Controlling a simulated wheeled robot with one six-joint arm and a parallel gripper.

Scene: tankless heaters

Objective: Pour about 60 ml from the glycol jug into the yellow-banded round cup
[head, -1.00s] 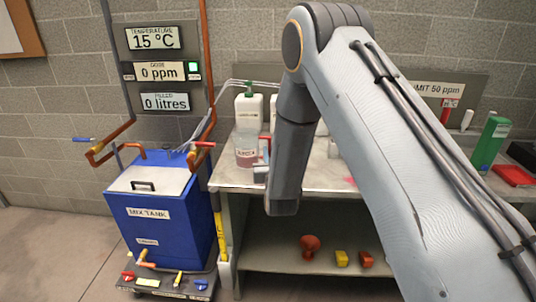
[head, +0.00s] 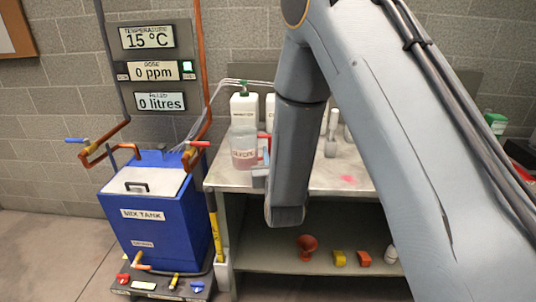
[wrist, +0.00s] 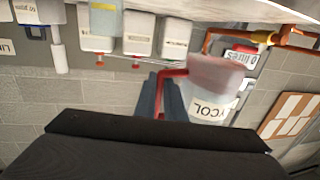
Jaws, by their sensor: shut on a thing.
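The glycol jug (head: 244,150) is clear with pink liquid in its lower part, a white label and a red handle. In the head view it looks upright at the bench's left end; I cannot tell whether its base touches the bench. My gripper (head: 262,173), partly hidden by my arm, is at its right side. In the wrist view, which is upside down, my gripper's fingers (wrist: 163,97) are shut on the red handle of the jug (wrist: 213,85). I cannot make out the yellow-banded round cup in either view.
White jugs (head: 243,107) stand behind the glycol jug. The blue mix tank (head: 155,220) and copper pipes (head: 201,125) are left of the bench (head: 335,184). A red funnel (head: 307,245) and yellow and orange pieces lie on the lower shelf.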

